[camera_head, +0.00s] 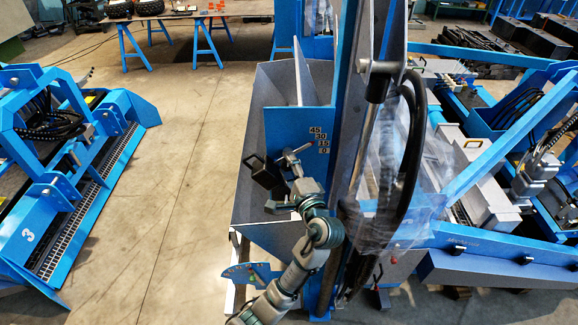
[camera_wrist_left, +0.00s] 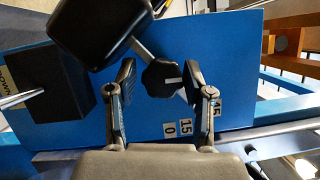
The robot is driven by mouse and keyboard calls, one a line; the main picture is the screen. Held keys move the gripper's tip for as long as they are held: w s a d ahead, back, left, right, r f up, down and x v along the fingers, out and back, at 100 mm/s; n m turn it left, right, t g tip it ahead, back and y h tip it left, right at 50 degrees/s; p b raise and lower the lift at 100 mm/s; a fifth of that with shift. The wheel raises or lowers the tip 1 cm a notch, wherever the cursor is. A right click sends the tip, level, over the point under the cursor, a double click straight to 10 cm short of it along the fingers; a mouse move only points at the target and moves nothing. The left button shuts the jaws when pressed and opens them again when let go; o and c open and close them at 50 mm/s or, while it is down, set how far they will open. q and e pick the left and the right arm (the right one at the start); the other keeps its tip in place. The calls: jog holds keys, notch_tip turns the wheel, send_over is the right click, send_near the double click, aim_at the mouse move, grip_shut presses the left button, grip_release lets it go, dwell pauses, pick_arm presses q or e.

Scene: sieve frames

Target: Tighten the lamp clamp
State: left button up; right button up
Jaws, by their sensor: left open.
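A black lobed knob (camera_wrist_left: 161,78) with a white mark sits on a metal rod in the left wrist view; I take it for the lamp clamp's knob. The rod runs up to a black rounded block (camera_wrist_left: 98,28), which may be the lamp head. My left gripper (camera_wrist_left: 158,80) is open, with one finger on each side of the knob and visible gaps between. In the head view my left gripper (camera_head: 292,160) is in front of the blue panel, beside a black box-shaped part (camera_head: 264,177). The knob is too small to make out there. My right gripper is not seen.
The blue panel (camera_head: 290,122) carries labels 45, 30, 15 and 0 (camera_head: 319,140). A blue upright and black hoses (camera_head: 411,150) stand close right of my arm. A second black box (camera_wrist_left: 45,82) is at left in the wrist view. Open floor (camera_head: 180,170) lies left.

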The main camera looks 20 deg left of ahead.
pick_arm(q)
jog(key=v, duration=1.1)
jog(key=shift+s+d, duration=0.3)
jog(key=shift+d, duration=0.05)
jog(key=shift+f, duration=0.1)
